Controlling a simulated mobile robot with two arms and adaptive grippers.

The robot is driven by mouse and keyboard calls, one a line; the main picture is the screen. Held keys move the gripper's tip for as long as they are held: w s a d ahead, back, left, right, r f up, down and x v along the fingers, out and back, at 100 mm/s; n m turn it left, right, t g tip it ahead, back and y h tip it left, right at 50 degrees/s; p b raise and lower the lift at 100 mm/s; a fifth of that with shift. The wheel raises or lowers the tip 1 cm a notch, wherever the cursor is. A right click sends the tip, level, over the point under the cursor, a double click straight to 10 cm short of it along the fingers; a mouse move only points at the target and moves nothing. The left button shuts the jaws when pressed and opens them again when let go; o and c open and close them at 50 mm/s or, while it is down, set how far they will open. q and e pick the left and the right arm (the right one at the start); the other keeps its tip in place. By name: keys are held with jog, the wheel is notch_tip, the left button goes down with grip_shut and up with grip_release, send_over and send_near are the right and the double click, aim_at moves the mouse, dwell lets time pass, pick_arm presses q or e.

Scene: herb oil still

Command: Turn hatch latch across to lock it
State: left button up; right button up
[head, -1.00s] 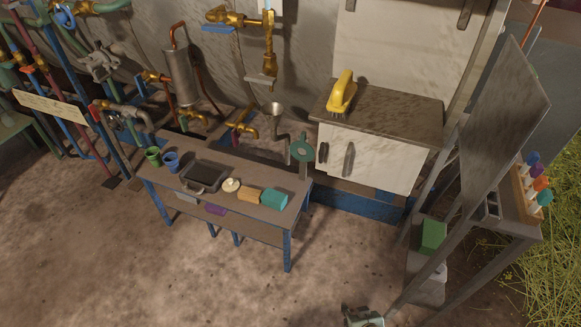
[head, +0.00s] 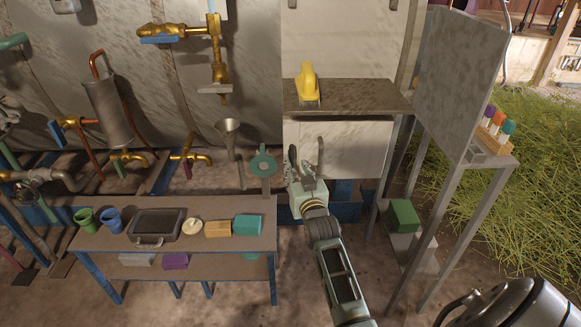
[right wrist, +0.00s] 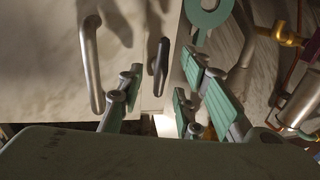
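The hatch is the pale front panel (head: 352,150) of a cabinet under a dark counter. The dark, narrow latch (right wrist: 159,66) stands upright near the panel's edge in the right wrist view, beside a longer grey handle (right wrist: 90,62). The handle also shows in the head view (head: 320,152); the latch there is largely hidden by or hard to tell from my fingers. My right gripper (head: 298,168) is in front of the panel's left part. In the wrist view its fingers (right wrist: 161,78) are apart, with the latch beyond the gap and nothing held. My left gripper is not in view.
A green ring on a post (head: 262,165) stands close left of my right gripper. A low table (head: 180,239) holds cups, a tray and blocks. A yellow brush (head: 308,84) lies on the counter. A grey rack (head: 455,175) stands to the right.

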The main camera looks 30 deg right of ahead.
aim_at(292, 160)
jog(key=shift+x, duration=1.6)
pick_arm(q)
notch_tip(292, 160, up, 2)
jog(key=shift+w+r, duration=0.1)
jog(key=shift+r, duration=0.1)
pick_arm(e)
jog(key=shift+a, duration=0.1)
jog(key=shift+c, duration=0.3)
grip_shut()
